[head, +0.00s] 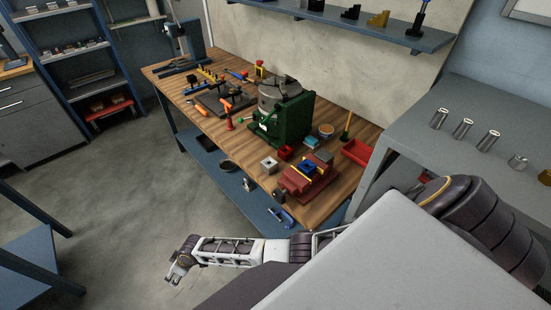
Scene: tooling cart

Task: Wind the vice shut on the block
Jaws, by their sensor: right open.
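A red vice (304,184) sits near the front right corner of the wooden workbench. A small blue block-like piece (306,168) shows at its top, between yellow edges; I cannot tell whether the jaws touch it. A small dark part (278,196) at the vice's front left may be its handle, but it is too small to be sure. My right gripper (174,277) is open and empty, low over the floor in front of the bench, well to the left of the vice and apart from it. My left gripper is not in view.
A grey table (480,100) with metal cylinders stands at the right. Open floor (130,200) lies left of the bench.

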